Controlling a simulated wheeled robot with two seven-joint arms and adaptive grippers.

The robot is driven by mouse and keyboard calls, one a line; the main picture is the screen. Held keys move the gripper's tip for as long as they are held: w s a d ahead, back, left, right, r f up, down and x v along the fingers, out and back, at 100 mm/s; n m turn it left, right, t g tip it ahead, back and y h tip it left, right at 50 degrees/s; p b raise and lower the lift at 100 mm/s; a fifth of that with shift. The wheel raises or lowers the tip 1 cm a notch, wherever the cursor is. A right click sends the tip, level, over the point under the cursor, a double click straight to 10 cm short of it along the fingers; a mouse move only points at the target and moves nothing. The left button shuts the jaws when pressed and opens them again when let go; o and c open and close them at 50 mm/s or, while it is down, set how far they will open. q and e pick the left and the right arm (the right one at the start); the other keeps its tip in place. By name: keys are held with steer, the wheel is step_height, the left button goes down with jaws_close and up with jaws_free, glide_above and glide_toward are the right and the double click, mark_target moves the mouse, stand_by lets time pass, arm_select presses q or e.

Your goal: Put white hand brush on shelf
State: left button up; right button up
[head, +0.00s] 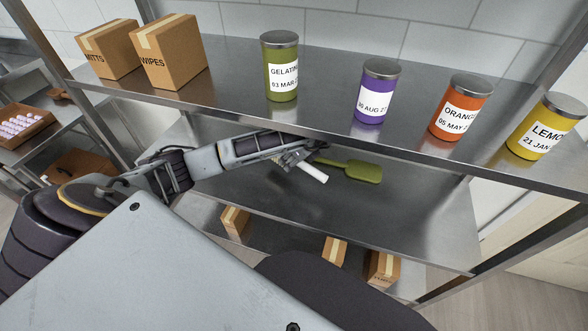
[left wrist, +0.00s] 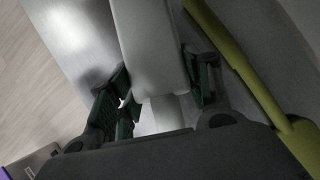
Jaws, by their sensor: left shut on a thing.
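The white hand brush (head: 313,172) is in my left gripper (head: 291,158), just above or on the middle steel shelf (head: 250,190); I cannot tell whether it touches the surface. In the left wrist view, the white brush (left wrist: 150,45) lies between the green-padded fingers of the left gripper (left wrist: 158,95), which are shut on its narrow part. The arm reaches in beneath the upper shelf. My right gripper is not in view.
A green scoop-like tool (head: 352,170) lies on the middle shelf close right of the brush. The upper shelf (head: 330,110) overhangs, bearing jars such as the purple one (head: 377,92) and cartons (head: 168,52). Small boxes (head: 383,268) stand below. The middle shelf's right part looks clear.

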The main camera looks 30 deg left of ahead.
arm_select(q)
steer(key=shift+w, duration=0.45)
steer(key=shift+w+a+f, duration=0.1)
steer(key=shift+w+f, duration=0.05)
steer(key=shift+f, duration=0.9)
step_height(320, 180, down, 4)
steer(key=shift+f, duration=0.1)
steer(key=shift+w+f, duration=0.15)
steer(key=shift+f, duration=0.2)
steer(key=o, duration=1.1)
